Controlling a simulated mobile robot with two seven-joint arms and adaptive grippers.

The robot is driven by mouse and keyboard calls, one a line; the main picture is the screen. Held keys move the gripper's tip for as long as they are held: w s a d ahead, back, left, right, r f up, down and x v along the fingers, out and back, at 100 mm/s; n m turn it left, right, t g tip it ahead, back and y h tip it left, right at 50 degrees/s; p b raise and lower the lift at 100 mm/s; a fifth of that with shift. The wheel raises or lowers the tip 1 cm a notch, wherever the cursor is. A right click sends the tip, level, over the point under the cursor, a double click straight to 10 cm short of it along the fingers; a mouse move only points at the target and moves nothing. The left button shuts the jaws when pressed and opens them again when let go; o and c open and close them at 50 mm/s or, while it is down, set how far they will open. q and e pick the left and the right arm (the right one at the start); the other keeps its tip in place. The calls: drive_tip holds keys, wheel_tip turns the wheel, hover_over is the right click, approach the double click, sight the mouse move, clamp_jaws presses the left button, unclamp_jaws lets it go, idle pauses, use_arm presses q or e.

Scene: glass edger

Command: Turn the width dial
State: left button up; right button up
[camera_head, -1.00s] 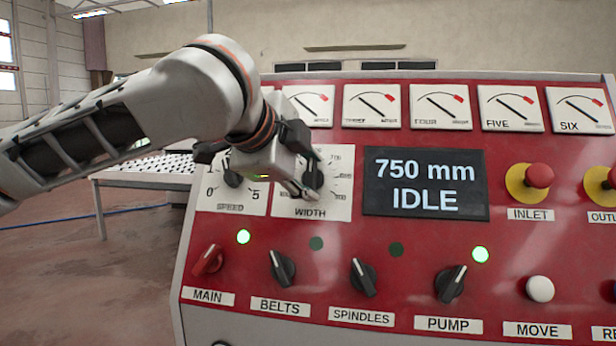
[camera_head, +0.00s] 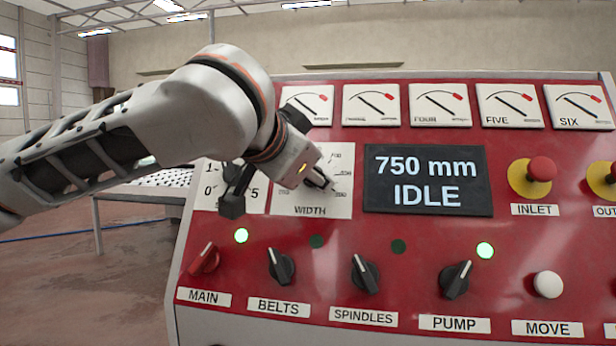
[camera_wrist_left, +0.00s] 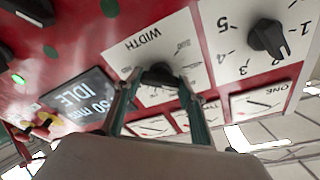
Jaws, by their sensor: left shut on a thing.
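The width dial (camera_wrist_left: 160,74) is a black knob on a white scale plate (camera_head: 290,208) marked WIDTH, on the red panel. My left gripper (camera_wrist_left: 158,80) is shut on the dial, one finger on each side of it in the left wrist view. In the head view my left gripper (camera_head: 321,180) reaches in from the left and largely hides the dial. The display (camera_head: 427,181) right of it reads 750 mm IDLE. My right gripper is in neither view.
The speed dial (camera_wrist_left: 268,38) is close beside the width dial. Several gauges (camera_head: 371,105) line the top. Below are the MAIN (camera_head: 204,259), BELTS (camera_head: 281,266), SPINDLES (camera_head: 364,274) and PUMP (camera_head: 455,280) switches. A red INLET button (camera_head: 541,169) is at right.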

use_arm(q)
drive_tip(key=shift+f+n, duration=0.1)
drive_tip(key=shift+n, duration=0.6)
drive_tip(key=o, duration=1.1)
